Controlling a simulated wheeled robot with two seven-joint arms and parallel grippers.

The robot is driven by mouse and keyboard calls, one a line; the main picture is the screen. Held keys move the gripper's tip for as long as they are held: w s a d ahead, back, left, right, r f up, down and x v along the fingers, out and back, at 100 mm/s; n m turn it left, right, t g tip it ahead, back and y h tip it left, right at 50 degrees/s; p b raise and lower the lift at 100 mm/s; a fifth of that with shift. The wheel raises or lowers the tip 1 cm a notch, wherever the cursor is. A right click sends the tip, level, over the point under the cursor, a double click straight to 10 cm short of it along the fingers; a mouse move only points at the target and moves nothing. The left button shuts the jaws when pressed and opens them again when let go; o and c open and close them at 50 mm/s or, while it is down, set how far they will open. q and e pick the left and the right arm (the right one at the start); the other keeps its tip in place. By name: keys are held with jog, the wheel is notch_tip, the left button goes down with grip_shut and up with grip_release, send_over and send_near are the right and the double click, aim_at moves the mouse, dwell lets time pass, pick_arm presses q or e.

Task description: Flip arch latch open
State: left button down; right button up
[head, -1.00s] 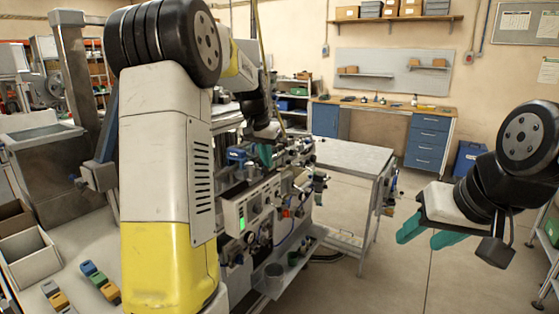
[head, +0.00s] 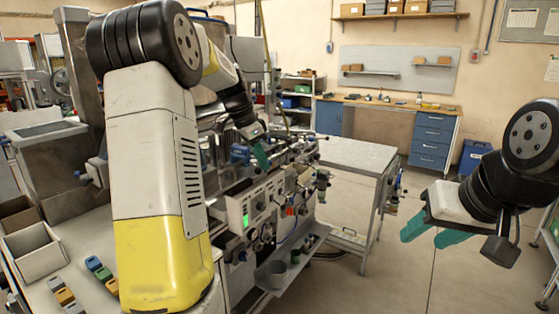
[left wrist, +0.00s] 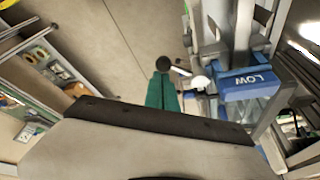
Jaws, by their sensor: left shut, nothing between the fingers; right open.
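The machine (head: 262,205) stands in the middle of the head view, with a blue part (head: 240,153) on its top. In the left wrist view a blue block marked LOW (left wrist: 250,85) sits between grey uprights at the right. Beside it a pale lever ends in a black ball knob (left wrist: 163,62). I cannot tell which part is the arch latch. My left gripper (head: 260,156) is shut and empty above the machine top. Its teal fingertips (left wrist: 163,78) appear at the knob; contact is unclear. My right gripper (head: 432,235) is open and empty, over open floor at the right.
A grey table (head: 350,154) stands right of the machine. Open bins (head: 36,252) and coloured blocks (head: 98,270) lie on the left surface, beside my left arm. A wooden-topped workbench (head: 385,106) is at the back.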

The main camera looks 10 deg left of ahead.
pick_arm(q)
jog(key=m, duration=0.1)
jog(key=a+m, duration=0.1)
jog(key=s+m+g, duration=0.1)
jog(key=m, duration=0.1)
jog(key=shift+a+h, duration=0.25)
jog(key=shift+h, duration=0.05)
jog(key=shift+w, duration=0.15)
jog(key=shift+w, duration=0.65)
jog(key=shift+d, duration=0.15)
notch_tip(320, 180, up, 10)
dwell(0.3)
jog(key=shift+d+r, duration=0.1)
